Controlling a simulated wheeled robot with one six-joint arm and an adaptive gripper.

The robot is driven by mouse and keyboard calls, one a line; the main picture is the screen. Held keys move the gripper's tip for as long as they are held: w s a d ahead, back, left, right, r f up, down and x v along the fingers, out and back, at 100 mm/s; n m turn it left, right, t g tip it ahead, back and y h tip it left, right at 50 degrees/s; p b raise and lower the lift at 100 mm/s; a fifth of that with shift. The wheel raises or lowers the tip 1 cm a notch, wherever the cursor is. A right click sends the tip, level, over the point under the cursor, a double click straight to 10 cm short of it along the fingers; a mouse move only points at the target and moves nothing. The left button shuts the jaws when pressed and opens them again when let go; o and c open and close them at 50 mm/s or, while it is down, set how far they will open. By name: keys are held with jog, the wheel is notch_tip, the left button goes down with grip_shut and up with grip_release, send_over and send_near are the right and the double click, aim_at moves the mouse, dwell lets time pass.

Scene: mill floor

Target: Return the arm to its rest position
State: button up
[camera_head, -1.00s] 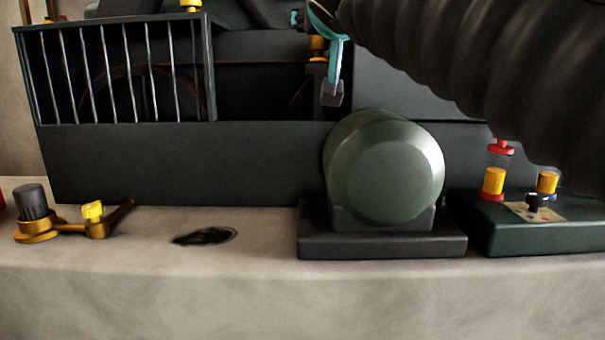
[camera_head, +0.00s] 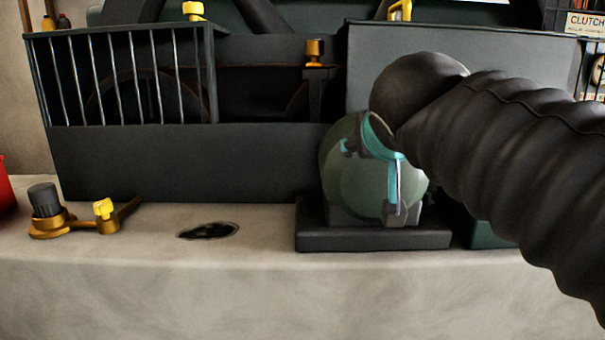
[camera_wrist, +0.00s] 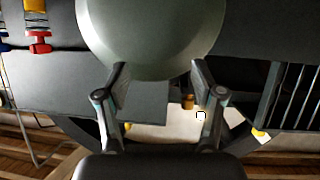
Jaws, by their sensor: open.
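My arm, in a dark ribbed sleeve, comes in from the right in the head view. My gripper (camera_head: 372,180) is in front of the round green-grey housing (camera_head: 345,170), with teal parts showing at its wrist. In the wrist view my gripper (camera_wrist: 158,75) has its two fingers spread apart with nothing between them. The rounded green-grey housing (camera_wrist: 152,35) fills the top middle of that view, just beyond the fingertips. I cannot tell how far the fingers are from it.
A dark base block (camera_head: 375,240) carries the housing. A barred guard (camera_head: 130,75) stands at the left. A brass fitting with a yellow knob (camera_head: 104,210) lies on the pale ledge (camera_head: 150,285), beside a dark oily hole (camera_head: 208,230). A clutch sign (camera_head: 585,24) is at upper right.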

jog(key=s+d+f+g+p, duration=0.1)
jog(key=s+f+g, duration=0.1)
jog(key=s+f, duration=0.3)
jog(key=s+d+f+g+p, duration=0.1)
jog(key=s+f, duration=0.5)
jog(key=f, duration=0.6)
jog(key=s+d+f+g+y+p, duration=0.1)
jog(key=s+d+f+g, duration=0.2)
jog(key=f, duration=0.6)
jog(key=s+g, duration=0.1)
jog(key=s, duration=0.1)
jog(key=shift+s+g+p, duration=0.35)
jog(key=shift+g+p, duration=0.05)
